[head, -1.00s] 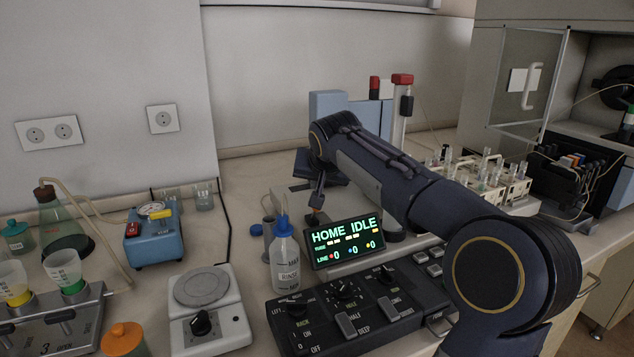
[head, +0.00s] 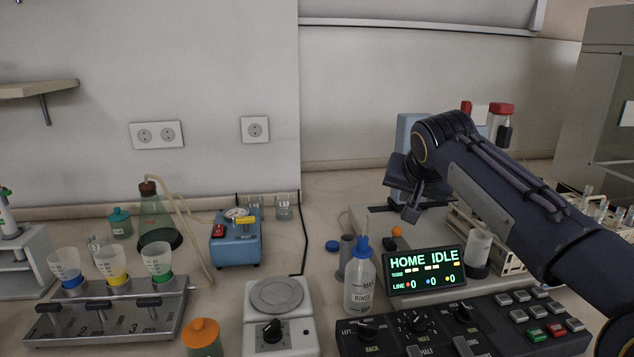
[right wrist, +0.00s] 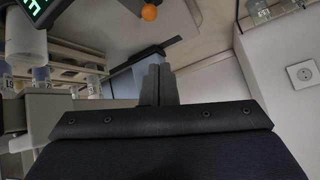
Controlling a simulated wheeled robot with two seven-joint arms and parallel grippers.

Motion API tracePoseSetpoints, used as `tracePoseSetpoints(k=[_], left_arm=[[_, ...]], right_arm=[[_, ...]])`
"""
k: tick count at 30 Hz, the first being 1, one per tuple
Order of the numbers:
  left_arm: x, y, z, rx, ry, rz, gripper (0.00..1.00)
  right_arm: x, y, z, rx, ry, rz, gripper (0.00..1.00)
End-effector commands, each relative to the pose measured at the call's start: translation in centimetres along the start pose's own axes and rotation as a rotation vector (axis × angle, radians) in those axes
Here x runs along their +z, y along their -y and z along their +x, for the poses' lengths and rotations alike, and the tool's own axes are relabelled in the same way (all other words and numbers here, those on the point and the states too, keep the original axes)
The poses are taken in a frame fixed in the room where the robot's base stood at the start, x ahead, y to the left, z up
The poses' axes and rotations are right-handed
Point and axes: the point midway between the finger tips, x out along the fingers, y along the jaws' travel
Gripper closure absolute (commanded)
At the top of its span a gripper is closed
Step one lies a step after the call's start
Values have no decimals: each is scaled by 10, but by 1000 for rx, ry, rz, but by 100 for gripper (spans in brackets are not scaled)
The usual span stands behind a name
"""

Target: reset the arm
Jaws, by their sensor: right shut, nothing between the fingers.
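The control panel (head: 470,325) with dark knobs, levers and several buttons, among them a green and a red one, lies at the bottom right of the head view. Its small display (head: 425,272) reads "HOME IDLE", with "LINE" and zeros below. My right gripper (head: 411,214) is shut and empty, above and behind the display, apart from the panel. Its closed fingers (right wrist: 160,85) also show in the right wrist view. A small orange ball (head: 397,231) is just below it, also in the right wrist view (right wrist: 149,12). My left gripper is not in view.
A rinse bottle (head: 361,285) stands left of the display. A balance-like device (head: 280,315), blue pump (head: 236,243), flask (head: 157,225) and funnel rack (head: 105,310) stand further left. A vial rack (head: 480,235) is behind my right forearm.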

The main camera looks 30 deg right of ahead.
Motion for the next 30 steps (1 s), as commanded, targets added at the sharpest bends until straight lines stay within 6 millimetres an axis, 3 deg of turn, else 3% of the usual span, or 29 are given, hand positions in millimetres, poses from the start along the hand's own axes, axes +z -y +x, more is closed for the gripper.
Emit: tracePoseSetpoints(k=[5,8,11,15,21,25,30], left_arm=[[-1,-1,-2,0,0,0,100],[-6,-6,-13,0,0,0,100],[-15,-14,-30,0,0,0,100],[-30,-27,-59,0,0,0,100],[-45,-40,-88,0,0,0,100],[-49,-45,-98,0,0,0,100],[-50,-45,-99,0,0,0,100]], right_arm=[[2,1,-3,-5,6,-7,100],[18,4,-16,-38,43,-46,100],[56,8,-39,-105,120,-124,100],[138,12,-77,-243,252,-250,100],[252,10,-119,-421,400,-372,100],[299,7,-132,-491,452,-408,100],[322,6,-136,-523,474,-424,100]])
